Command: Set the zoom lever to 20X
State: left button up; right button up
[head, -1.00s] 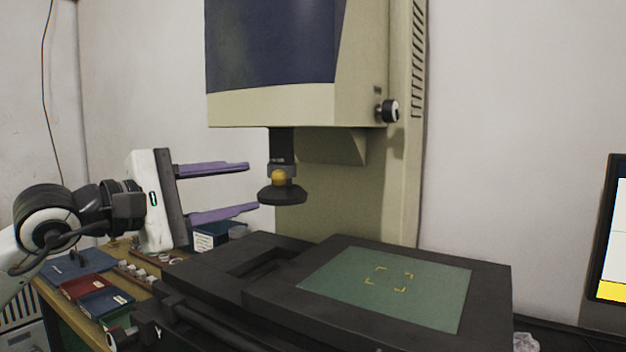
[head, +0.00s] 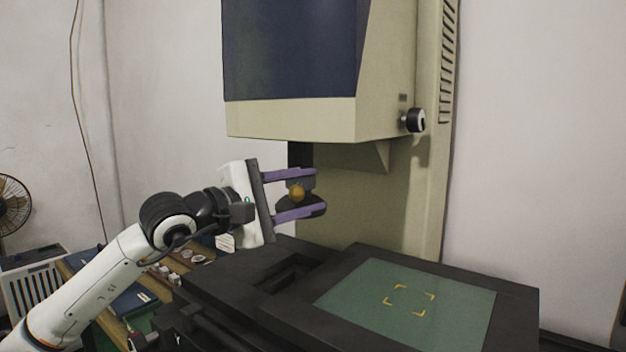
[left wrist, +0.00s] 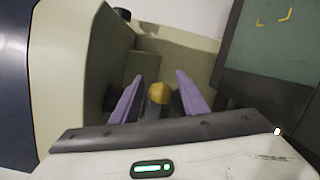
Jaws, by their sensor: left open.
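The zoom lever's yellow knob (head: 297,193) sits on the dark lens column under the microscope head (head: 290,118). My left gripper (head: 305,192) is open, with one purple finger above the knob and one below it in the head view. In the left wrist view the yellow knob (left wrist: 158,93) lies between the two purple fingers (left wrist: 157,95), with gaps on both sides. The fingers hide part of the lens column and its dark lower end. No zoom marking can be read. My right gripper is not in view.
The dark stage with its green plate (head: 345,300) spreads below and right of the lens. A black side knob (head: 413,120) is on the microscope head. Blue bins and small parts (head: 135,298) lie on a bench at the left.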

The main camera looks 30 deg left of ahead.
pick_arm(q)
jog(key=shift+x, duration=0.85)
grip_shut()
